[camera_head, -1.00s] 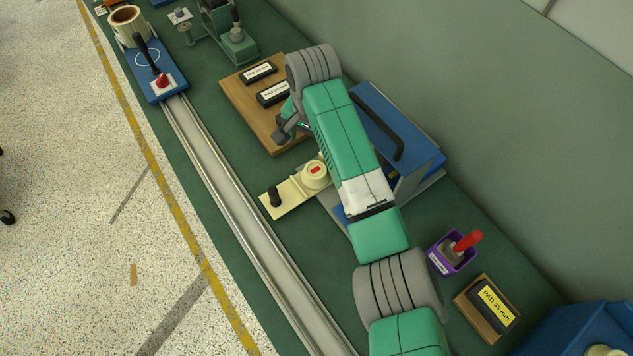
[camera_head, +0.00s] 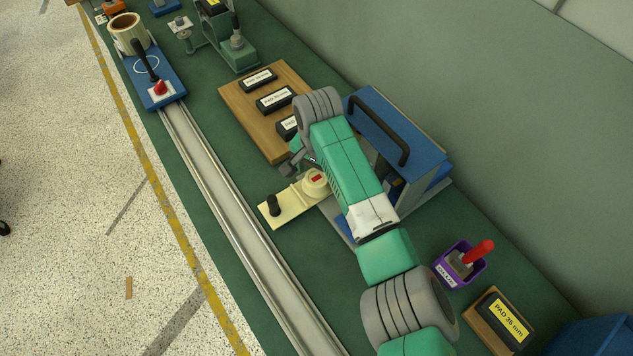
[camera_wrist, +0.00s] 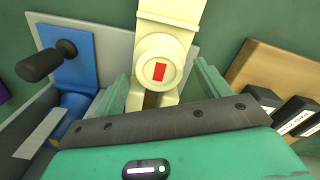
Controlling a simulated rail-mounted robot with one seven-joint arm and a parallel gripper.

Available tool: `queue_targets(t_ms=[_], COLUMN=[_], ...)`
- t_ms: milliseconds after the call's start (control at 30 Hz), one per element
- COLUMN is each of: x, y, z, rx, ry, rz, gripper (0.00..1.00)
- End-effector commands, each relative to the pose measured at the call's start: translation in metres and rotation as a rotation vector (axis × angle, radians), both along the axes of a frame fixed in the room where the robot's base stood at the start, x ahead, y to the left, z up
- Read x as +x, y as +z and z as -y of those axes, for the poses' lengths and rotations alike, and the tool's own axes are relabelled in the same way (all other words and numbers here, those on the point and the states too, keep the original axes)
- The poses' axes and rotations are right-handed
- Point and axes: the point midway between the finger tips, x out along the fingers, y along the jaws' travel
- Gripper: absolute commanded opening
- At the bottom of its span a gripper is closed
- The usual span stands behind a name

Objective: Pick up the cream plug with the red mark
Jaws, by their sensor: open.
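The cream plug (camera_head: 316,180) is round and has a red rectangular mark on its top. It sits on the far end of a flat cream plate (camera_head: 284,210) with a black knob (camera_head: 272,206) at the near end. In the wrist view the plug (camera_wrist: 158,66) faces the camera with its red mark in the middle. My gripper (camera_head: 291,167) is beside the plug in the head view. In the wrist view its green fingers (camera_wrist: 163,76) stand apart, one to each side of the plug. The gripper is open and empty. Whether a finger touches the plug cannot be told.
A blue housing with a black handle (camera_head: 378,127) stands right of the plug. A wooden board (camera_head: 240,98) with black pads lies behind. A purple cup (camera_head: 447,270) with a red-handled tool and a PAD 35 mm block (camera_head: 496,321) are nearer. A metal rail (camera_head: 225,210) runs along the left.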

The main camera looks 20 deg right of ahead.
Motion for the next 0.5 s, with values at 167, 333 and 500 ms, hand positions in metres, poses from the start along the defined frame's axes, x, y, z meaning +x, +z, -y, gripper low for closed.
queue_targets(t_ms=[167,333,500], x=[0.0001,0.0001,0.0001], y=[0.0007,0.0008,0.0009], z=[-0.0001,-0.0001,-0.0001], rx=[0.0,0.0,0.0], ry=[0.0,0.001,0.001], rz=[0.0,0.0,0.0], gripper=[0.59,0.27,0.27])
